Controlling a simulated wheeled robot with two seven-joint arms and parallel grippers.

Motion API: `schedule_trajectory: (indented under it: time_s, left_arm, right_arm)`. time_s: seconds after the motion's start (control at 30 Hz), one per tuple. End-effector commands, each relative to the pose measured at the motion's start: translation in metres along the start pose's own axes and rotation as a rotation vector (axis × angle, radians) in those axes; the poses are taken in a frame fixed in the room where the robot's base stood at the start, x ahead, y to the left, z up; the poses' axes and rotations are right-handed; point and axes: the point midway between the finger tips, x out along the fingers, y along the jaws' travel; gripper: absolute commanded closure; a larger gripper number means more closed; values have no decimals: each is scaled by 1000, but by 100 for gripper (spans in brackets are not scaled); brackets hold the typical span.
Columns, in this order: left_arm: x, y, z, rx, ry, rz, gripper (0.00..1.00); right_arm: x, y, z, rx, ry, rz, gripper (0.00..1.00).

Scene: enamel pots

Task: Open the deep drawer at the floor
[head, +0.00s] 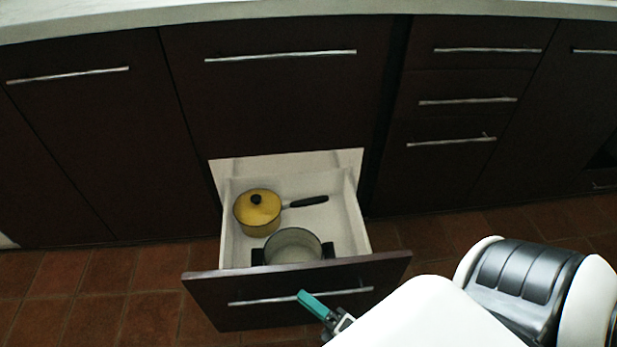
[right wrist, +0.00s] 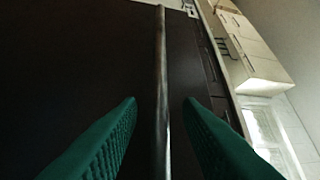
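The deep drawer (head: 230,317) at the floor stands pulled well out, with its white inside showing. Its long metal handle (head: 250,300) runs across the dark front. My right gripper (head: 312,304) is at this handle, right of its middle. In the right wrist view, the two green fingers (right wrist: 160,105) stand apart, one on each side of the handle bar (right wrist: 161,60), with a gap on both sides. That gripper is open and not closed on the bar. My left gripper is not in view.
In the drawer are a yellow lidded pot (head: 257,213) with a black handle and a pale open pot (head: 293,247) with dark side handles. Closed dark cabinets (head: 90,150) stand on both sides. The tiled floor (head: 100,290) left of the drawer is clear.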

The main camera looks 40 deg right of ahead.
Motion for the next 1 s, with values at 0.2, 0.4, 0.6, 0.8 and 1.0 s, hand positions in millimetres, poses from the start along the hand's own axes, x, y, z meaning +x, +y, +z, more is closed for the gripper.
schedule_trajectory:
  time_s: [0.2,0.4,0.6,0.8,1.0]
  left_arm:
    - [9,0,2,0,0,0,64]
    - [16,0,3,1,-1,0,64]
    - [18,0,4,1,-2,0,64]
    - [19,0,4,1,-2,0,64]
    - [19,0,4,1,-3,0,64]
  right_arm:
    - [-37,-1,0,1,0,8,68]
    - [-80,0,0,1,0,7,68]
    - [-109,0,0,1,0,4,68]
    - [-117,0,0,0,1,2,68]
    - [-117,0,0,0,1,2,68]
